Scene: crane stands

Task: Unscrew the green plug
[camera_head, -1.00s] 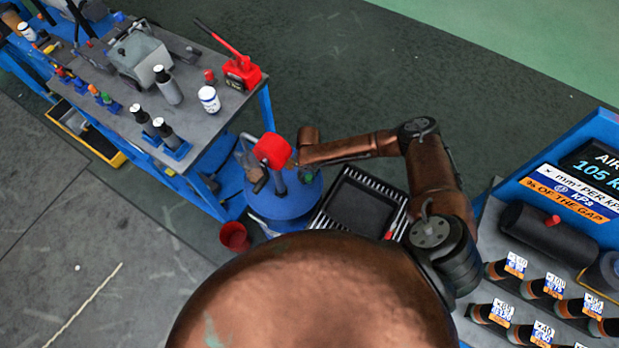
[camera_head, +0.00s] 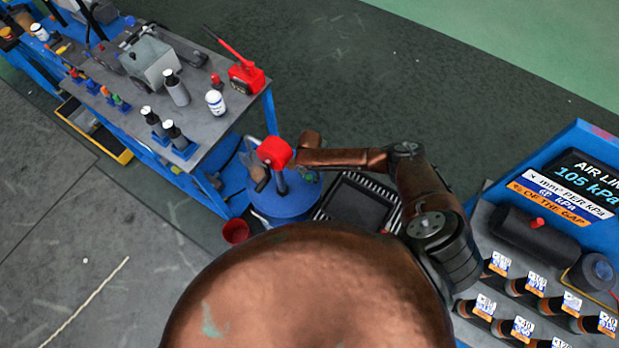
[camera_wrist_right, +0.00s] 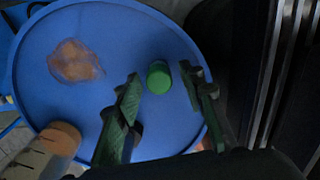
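The green plug (camera_wrist_right: 158,77) is a short green cylinder on the blue round top (camera_wrist_right: 105,20) in the right wrist view. My right gripper (camera_wrist_right: 160,73) is open, with one dark green finger on each side of the plug. Gaps show between the plug and both fingers, and whether the tips reach its height I cannot tell. In the head view the blue round top (camera_head: 275,205) stands beside the workbench, and my right gripper (camera_head: 305,174) is small and dark above its right side. The plug cannot be made out there. My left gripper is not in view.
A red block (camera_head: 274,152) on a dark post rises from the blue top close to my right wrist. A red cup (camera_head: 235,231) and a black tray (camera_head: 357,203) flank it. The workbench (camera_head: 215,125) with bottles is left; a gauge stand (camera_head: 590,165) is right.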

